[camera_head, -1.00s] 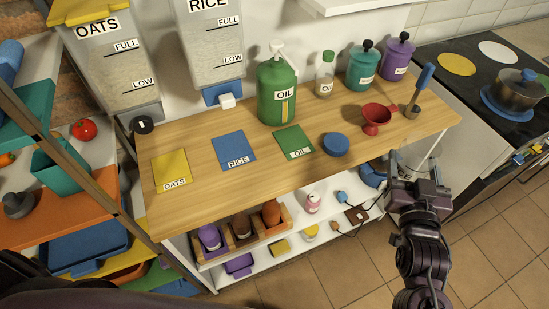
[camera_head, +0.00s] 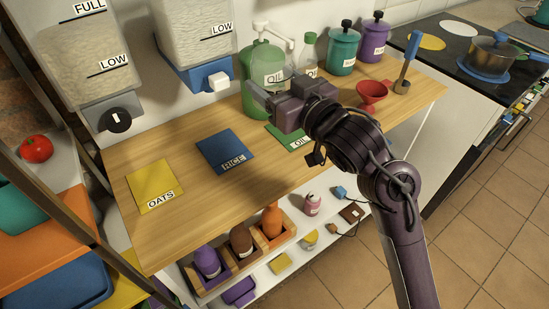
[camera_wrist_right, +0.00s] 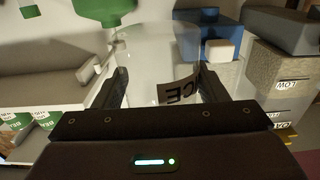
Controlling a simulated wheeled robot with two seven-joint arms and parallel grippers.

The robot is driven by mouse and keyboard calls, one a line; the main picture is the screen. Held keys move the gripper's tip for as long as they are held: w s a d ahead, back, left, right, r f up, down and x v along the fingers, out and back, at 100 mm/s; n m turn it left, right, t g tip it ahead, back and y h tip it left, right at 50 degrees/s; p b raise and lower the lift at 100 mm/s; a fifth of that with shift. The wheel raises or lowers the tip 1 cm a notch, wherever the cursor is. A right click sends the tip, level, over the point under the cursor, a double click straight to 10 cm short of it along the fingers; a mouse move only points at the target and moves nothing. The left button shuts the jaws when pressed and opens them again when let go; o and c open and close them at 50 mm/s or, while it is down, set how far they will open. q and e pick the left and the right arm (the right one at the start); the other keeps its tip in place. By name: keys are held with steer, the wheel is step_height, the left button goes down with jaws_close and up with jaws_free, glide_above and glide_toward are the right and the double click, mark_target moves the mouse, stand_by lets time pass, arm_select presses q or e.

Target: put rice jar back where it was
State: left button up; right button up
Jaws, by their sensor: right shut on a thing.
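My right gripper (camera_head: 264,97) reaches in over the counter, in front of the green oil bottle. In the wrist view it is shut on a clear jar (camera_wrist_right: 158,48) with a dark-lettered label ending in "CE", taken as the rice jar. In the head view the see-through jar (camera_head: 270,68) is hard to make out against the pale green bottle; whether it touches anything is unclear. The rice dispenser (camera_head: 190,35), with a blue base and white knob, hangs to its left. The blue RICE mat (camera_head: 222,150) lies bare below. My left gripper is not in view.
The yellow OATS mat (camera_head: 152,186) is bare; the green OIL mat (camera_head: 290,137) is partly hidden by my gripper. Teal canister (camera_head: 343,50), purple canister (camera_head: 373,38) and red funnel (camera_head: 371,93) stand to the right. The counter's left part is clear.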

step_height(320, 180, down, 14)
steer(key=shift+d+r, duration=0.1)
steer(key=shift+r, duration=0.15)
step_height(320, 180, down, 4)
steer(key=shift+r+b, duration=0.25)
steer(key=shift+b, duration=0.05)
steer(key=shift+f, duration=0.15)
steer(key=shift+f, duration=0.15)
steer(key=o, duration=1.1)
